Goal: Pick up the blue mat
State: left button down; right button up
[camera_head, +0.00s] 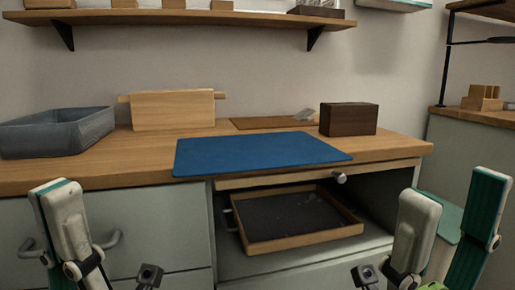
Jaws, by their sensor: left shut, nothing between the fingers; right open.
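The blue mat (255,152) lies flat on the wooden countertop (60,176), near the middle of the view. Its front edge reaches the counter's front edge and seems to hang slightly past it. My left gripper (62,190) is at the lower left, shut and empty, in front of the counter and apart from the mat. My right gripper (456,184) is at the lower right. Its two fingers are spread apart with nothing held, and it is also clear of the mat.
A grey bin (55,132) stands left, a light wooden block (172,110) behind the mat, a dark box (348,119) at its back right. Below, an open compartment holds a wood-framed tray (300,240). A round knob (339,178) juts out. A shelf (180,17) hangs above.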

aim_at(203, 156)
jog(key=i+l, duration=0.1)
jog(key=l, duration=0.3)
jog(key=i+l, duration=0.1)
jog(key=l, duration=0.75)
jog(key=i+l, duration=0.15)
jog(key=l, duration=0.25)
jog(key=i+l, duration=0.1)
jog(key=l, duration=0.35)
jog(key=u, duration=1.35)
